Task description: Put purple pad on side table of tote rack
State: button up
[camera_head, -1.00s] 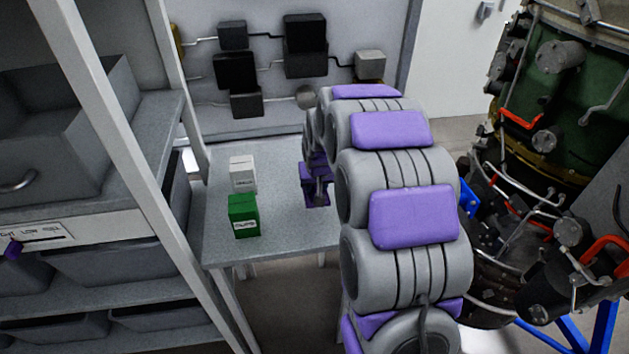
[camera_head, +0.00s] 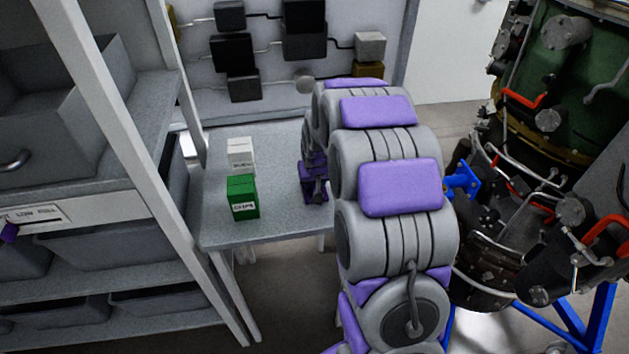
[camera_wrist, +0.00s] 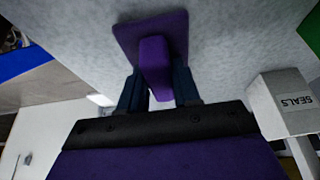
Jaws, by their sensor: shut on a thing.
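The purple pad (camera_wrist: 150,35) shows in the wrist view as a flat plate with a raised grip. My gripper (camera_wrist: 158,82) is shut on that grip, one dark finger on each side. The plate lies close against the grey top of the side table (camera_head: 275,222); I cannot tell if it touches. In the head view my gripper (camera_head: 314,180) is over the right part of the table, partly hidden by my arm, and the pad is hard to make out there. The tote rack (camera_head: 112,150) stands to the left of the table.
A white box (camera_head: 241,154), marked SEALS in the wrist view (camera_wrist: 286,104), and a green box (camera_head: 243,197) stand on the table left of my gripper. Bare tabletop lies between them and my gripper. A turbine (camera_head: 560,110) on a blue stand (camera_head: 597,322) is at right.

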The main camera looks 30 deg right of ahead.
jog(key=shift+f, duration=0.2)
jog(key=o, duration=1.3)
jog(key=shift+c, duration=0.2)
jog(key=shift+p+v, duration=1.1)
jog(key=shift+v, duration=2.4)
jog(key=shift+s+a, duration=0.1)
jog(key=s+a+r+n+g, duration=0.1)
jog(key=s+a, duration=0.4)
jog(key=s, duration=0.7)
jog(key=s+a+r+n+g, duration=0.1)
jog(key=s+a+r+g, duration=0.2)
jog(key=s, duration=0.9)
jog(key=s+a+r+n+g+y, duration=0.1)
jog(key=s+a+r, duration=0.4)
jog(key=s, duration=0.8)
jog(key=shift+a+r+g, duration=0.3)
jog(key=shift+a+g, duration=0.2)
jog(key=shift+a, duration=0.75)
